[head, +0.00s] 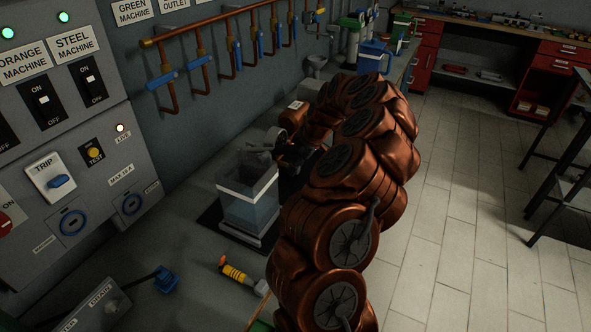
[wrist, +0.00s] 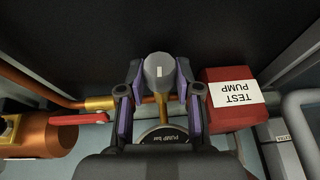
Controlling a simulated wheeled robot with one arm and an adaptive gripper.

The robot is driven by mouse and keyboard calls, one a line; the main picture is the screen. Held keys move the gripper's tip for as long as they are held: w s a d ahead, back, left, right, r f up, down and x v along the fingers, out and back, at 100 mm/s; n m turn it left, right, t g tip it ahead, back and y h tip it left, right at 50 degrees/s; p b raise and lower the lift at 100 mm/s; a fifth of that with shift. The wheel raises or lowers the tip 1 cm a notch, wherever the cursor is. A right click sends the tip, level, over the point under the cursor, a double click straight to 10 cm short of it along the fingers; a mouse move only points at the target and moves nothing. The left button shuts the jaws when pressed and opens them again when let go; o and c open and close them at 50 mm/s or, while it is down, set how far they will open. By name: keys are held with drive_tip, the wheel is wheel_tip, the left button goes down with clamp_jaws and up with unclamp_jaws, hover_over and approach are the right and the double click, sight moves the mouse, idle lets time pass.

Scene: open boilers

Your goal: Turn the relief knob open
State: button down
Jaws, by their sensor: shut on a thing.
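In the wrist view, a grey round knob (wrist: 158,70) with a small white mark faces me and sits on a brass stem; I take it as the relief knob. My gripper (wrist: 158,82) is shut on it, one purple-padded finger on each side. A round gauge (wrist: 163,135) marked PUMP bar lies just below, partly hidden by my gripper. A red box (wrist: 232,98) labelled TEST PUMP is right of the knob. In the head view, my copper-coloured arm reaches over the bench and hides most of my gripper (head: 297,153) and the knob.
A red lever (wrist: 80,119) sits on the pipe left of my gripper. A clear tank (head: 247,208) stands beside my arm on the bench, with a yellow-handled tool (head: 236,273) in front. Pipes with blue levers (head: 163,79) line the wall.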

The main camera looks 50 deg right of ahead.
drive_tip(key=shift+y+b, duration=0.3)
drive_tip(key=shift+b, duration=0.3)
drive_tip(key=c, duration=0.8)
unclamp_jaws()
drive_tip(key=shift+r, duration=0.1)
drive_tip(key=v, duration=1.2)
drive_tip(key=shift+d, duration=0.1)
drive_tip(key=shift+w, duration=0.1)
